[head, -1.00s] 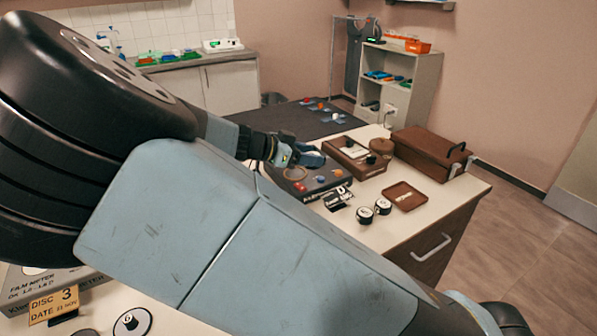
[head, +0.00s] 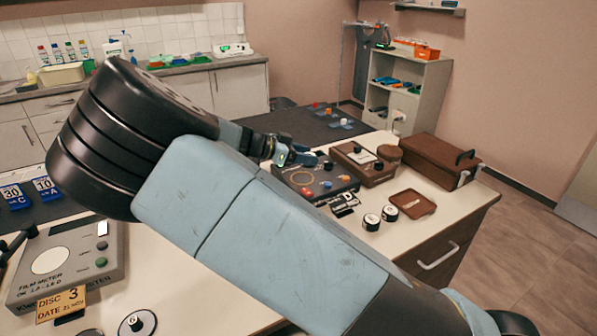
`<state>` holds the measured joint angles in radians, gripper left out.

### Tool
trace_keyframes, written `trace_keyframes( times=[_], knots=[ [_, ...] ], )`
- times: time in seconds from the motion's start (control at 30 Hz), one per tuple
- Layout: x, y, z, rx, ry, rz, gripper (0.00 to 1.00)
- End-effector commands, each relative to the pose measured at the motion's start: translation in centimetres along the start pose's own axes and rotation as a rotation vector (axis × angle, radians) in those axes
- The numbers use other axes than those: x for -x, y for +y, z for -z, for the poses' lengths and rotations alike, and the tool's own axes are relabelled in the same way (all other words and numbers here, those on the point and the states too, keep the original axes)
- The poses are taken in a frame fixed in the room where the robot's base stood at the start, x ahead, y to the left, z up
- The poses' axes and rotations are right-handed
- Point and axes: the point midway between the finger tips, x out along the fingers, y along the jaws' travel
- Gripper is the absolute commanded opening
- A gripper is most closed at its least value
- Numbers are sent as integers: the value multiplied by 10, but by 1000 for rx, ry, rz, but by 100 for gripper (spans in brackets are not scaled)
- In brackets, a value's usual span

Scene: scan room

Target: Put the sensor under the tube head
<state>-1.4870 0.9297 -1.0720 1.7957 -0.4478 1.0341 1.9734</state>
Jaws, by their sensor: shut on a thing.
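My gripper (head: 300,157) is small and far off in the head view, just above the back left of a dark console (head: 336,193) on the pale-topped bench (head: 395,238). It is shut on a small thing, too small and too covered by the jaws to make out. I cannot tell whether that is the sensor. The console has an orange ring and coloured knobs. No tube head can be made out for certain. My arm crosses the middle of the view and hides part of the bench.
Right of the console stand a brown open box (head: 364,171), a brown lidded case (head: 440,158), a small brown tray (head: 412,204) and two black-and-white discs (head: 371,221). A grey film meter (head: 65,262) lies at the near left. A dark mat (head: 300,126) lies behind the gripper.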

Motion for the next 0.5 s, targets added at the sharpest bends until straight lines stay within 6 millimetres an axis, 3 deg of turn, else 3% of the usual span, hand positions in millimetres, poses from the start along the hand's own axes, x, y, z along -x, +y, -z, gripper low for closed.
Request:
trace_keyframes(
  times=[0.23,0.5],
  knots=[
    [-17,-38,-32,-1,1,-2,19],
    [-25,-54,-50,-1,1,-1,19]
  ],
)
